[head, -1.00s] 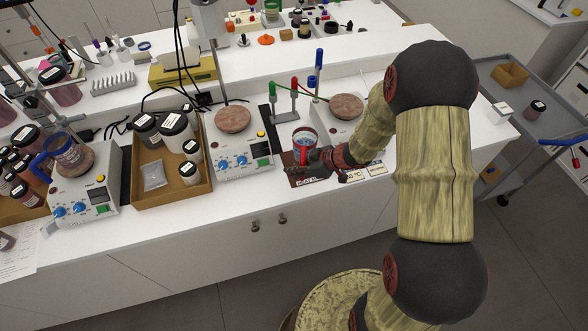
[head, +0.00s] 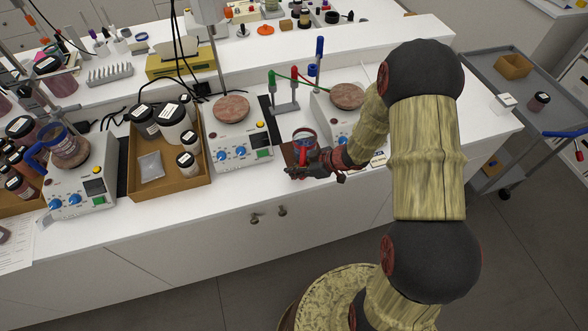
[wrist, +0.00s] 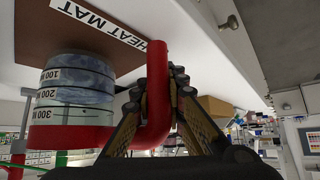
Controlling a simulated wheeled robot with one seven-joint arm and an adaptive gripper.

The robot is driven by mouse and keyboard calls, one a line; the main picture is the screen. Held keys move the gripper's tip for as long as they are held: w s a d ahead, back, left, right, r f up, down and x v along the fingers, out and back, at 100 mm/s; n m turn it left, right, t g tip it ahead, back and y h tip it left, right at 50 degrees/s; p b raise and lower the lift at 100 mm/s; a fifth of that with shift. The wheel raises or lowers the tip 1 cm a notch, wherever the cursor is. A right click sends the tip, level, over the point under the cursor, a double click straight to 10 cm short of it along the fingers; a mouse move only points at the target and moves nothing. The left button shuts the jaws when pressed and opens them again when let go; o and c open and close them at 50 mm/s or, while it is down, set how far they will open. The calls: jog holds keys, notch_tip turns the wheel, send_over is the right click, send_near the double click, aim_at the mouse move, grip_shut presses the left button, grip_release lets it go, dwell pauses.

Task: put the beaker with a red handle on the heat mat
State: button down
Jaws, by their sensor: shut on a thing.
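The beaker with the red handle (head: 304,137) is at the front edge area of the bench, over the brown heat mat (head: 287,153). My gripper (head: 309,164) is shut on its red handle. In the wrist view, which looks upside down, the red handle (wrist: 158,62) runs between my two fingers (wrist: 163,95). The beaker (wrist: 78,80) is upright there, its base against or very close to the mat (wrist: 35,30). I cannot tell whether they touch. My gripper and arm hide much of the mat in the head view.
A cardboard tray of jars (head: 196,186) is to the left. A blue-handled beaker (head: 66,150) sits on the far left hotplate. A stand with coloured clamps (head: 285,105) is behind the mat.

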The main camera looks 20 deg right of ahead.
jog(key=shift+f, duration=0.55)
dwell(0.4)
jog(key=c, duration=1.7)
grip_release()
jog(key=shift+s, duration=0.1)
jog(key=shift+d+r, duration=0.2)
jog(key=shift+r, duration=0.05)
jog(key=v, duration=1.1)
jog(key=shift+s+d+r, duration=0.1)
